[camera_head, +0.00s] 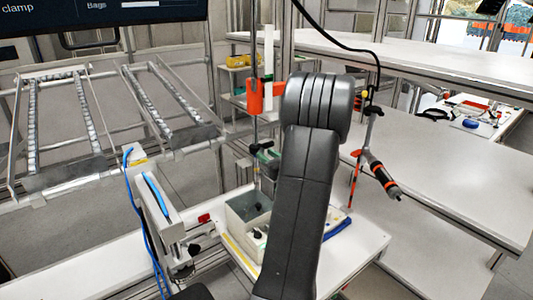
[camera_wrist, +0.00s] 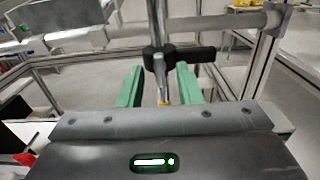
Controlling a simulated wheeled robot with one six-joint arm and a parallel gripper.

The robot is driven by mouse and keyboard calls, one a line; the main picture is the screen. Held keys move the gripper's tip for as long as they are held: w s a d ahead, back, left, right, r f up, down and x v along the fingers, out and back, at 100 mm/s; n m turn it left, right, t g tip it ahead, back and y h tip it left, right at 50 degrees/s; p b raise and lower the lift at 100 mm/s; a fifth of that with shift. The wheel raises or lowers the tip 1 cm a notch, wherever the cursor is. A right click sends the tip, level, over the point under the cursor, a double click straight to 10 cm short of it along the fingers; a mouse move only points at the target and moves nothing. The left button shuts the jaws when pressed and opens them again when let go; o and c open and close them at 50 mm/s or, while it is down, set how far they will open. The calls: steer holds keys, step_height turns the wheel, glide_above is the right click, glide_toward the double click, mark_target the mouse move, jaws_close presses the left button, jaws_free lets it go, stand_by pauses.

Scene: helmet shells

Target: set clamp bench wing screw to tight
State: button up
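A black wing screw (camera_wrist: 180,53) sits on an upright metal rod (camera_wrist: 153,20) in the wrist view, just past the fingertips. Its long wing lies roughly level, reaching right past the right finger. My gripper (camera_wrist: 160,75) has two green fingers, spread apart on either side of the rod. The right fingertip appears close under the wing; I cannot tell whether it touches. In the head view, a dark part that looks like the screw (camera_head: 262,147) shows on the rod, left of my arm. My arm hides much of the area around it.
An orange block (camera_head: 254,98) is higher on the rod. A black and orange tool (camera_head: 382,178) hangs at right from a cable. A post with a blue cable (camera_head: 157,205) stands at left.

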steer(key=shift+w+a, duration=0.25)
steer(key=shift+w, duration=0.05)
steer(key=shift+c, duration=0.4)
jaws_close()
steer(key=shift+f+b, duration=0.15)
steer(key=shift+b, duration=0.25)
steer(key=n+b, duration=0.9)
steer(key=b, duration=0.5)
steer(key=n+b, duration=0.8)
steer(key=b, duration=0.7)
steer(key=shift+s+a+f+n, duration=0.15)
steer(key=shift+a+n, duration=0.05)
steer(key=shift+n, duration=0.2)
